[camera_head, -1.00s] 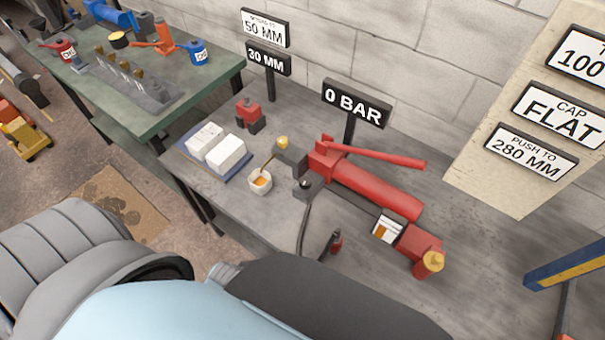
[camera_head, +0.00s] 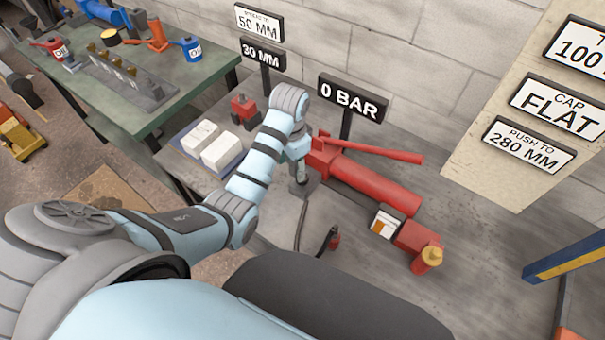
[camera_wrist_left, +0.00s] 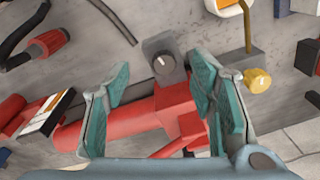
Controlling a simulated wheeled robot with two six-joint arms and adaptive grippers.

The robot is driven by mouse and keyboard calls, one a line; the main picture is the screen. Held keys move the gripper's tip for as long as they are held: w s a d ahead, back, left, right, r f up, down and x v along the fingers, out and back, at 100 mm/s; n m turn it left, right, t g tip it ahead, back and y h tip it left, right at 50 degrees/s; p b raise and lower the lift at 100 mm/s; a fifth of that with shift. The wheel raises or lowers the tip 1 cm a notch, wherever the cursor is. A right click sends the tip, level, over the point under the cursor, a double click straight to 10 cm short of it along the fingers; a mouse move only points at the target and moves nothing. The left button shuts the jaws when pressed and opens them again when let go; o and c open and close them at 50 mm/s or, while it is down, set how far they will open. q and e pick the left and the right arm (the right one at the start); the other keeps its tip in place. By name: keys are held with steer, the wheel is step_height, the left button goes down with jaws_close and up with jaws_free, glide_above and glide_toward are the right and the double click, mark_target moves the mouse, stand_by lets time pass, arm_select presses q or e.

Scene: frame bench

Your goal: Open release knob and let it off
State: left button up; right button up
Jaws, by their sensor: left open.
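A dark round knob with a white mark (camera_wrist_left: 161,64) sits on a grey block by the red hand pump (camera_head: 375,185). In the left wrist view the pump's red body (camera_wrist_left: 110,130) lies below the knob. My left gripper (camera_head: 300,176) is over the knob's block in the head view, its arm hiding part of the pump's end. In the left wrist view the gripper (camera_wrist_left: 161,72) is open and empty, with the knob between and beyond its teal fingertips; contact cannot be told. The pump's long red handle (camera_head: 375,152) is lowered. The gauge sign (camera_head: 353,101) reads 0 BAR.
A yellow knob (camera_wrist_left: 257,81) is right of the fingers. White blocks (camera_head: 222,152) lie on a blue tray left of my arm. A black hose (camera_head: 301,222) and a red-tipped fitting (camera_head: 333,240) lie in front.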

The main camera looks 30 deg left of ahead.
arm_select(q)
steer(key=w+r+m, duration=0.1)
steer(key=w+r, duration=0.3)
steer(key=shift+g, duration=0.3)
steer(key=f+b, duration=0.1)
steer(key=f, duration=0.3)
steer(key=f+b, duration=0.1)
steer(key=f, duration=0.4)
steer(key=f+b, duration=0.2)
steer(key=f, duration=0.2)
steer(key=shift+s+d+f, duration=0.15)
steer(key=shift+d+f, duration=0.2)
steer(key=shift+r, duration=0.1)
steer(key=c, duration=1.1)
